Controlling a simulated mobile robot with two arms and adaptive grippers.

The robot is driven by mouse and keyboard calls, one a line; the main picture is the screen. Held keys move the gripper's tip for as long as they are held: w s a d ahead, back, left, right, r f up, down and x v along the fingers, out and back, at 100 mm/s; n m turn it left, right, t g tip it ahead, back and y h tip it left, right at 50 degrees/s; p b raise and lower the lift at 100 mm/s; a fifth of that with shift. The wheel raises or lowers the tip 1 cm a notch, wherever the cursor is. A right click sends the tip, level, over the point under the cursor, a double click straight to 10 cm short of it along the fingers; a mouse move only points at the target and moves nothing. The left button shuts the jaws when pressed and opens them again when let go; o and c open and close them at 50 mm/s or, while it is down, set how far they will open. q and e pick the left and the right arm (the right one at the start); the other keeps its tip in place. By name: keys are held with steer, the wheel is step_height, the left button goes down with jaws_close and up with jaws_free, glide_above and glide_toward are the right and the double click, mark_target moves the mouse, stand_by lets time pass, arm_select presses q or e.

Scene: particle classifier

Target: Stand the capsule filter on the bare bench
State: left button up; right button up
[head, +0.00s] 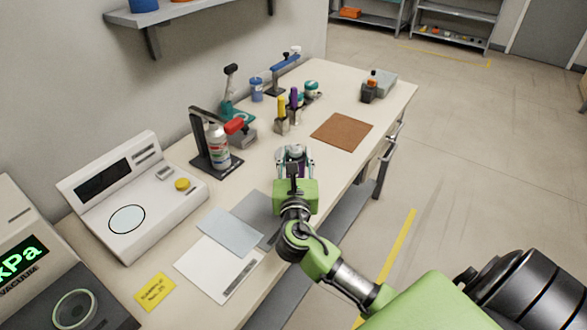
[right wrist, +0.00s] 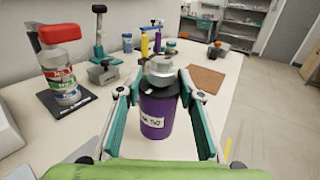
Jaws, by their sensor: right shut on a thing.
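The capsule filter appears to be the purple cylinder (right wrist: 157,108) with a white label and a grey metal top, upright in the right wrist view. My right gripper (head: 295,160) is shut on it, with a teal-lined finger on each side. In the head view, mostly the pale top of the filter (head: 294,150) shows beyond the gripper, over the bench (head: 262,172). I cannot tell whether its base touches the bench. My left gripper is not in view.
Grey sheets (head: 232,232) lie nearer. A brown mat (head: 342,131), small bottles (head: 281,115) and a dark caddy (head: 370,92) are farther back.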

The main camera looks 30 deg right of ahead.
mark_target(295, 158)
steer(key=shift+w+d+f, duration=0.3)
steer(key=shift+w+f, duration=0.15)
steer(key=shift+f, duration=0.15)
steer(key=shift+w+d+f, duration=0.25)
steer(key=shift+w+f, duration=0.2)
steer(key=shift+f, duration=0.1)
steer(key=shift+w+d+f, duration=0.25)
steer(key=shift+w+f, duration=0.1)
steer(key=shift+f, duration=0.15)
steer(key=shift+w+d+f+b, duration=0.1)
steer(key=shift+f+b, duration=0.3)
steer(key=shift+f, duration=1.3)
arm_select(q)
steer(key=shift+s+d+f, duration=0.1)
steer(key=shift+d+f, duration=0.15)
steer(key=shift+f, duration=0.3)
arm_select(e)
steer(key=shift+f, duration=0.2)
steer(key=o, duration=1.4)
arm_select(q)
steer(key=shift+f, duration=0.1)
arm_select(e)
steer(key=shift+o, duration=0.2)
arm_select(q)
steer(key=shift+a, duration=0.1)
arm_select(e)
steer(key=shift+r, duration=0.1)
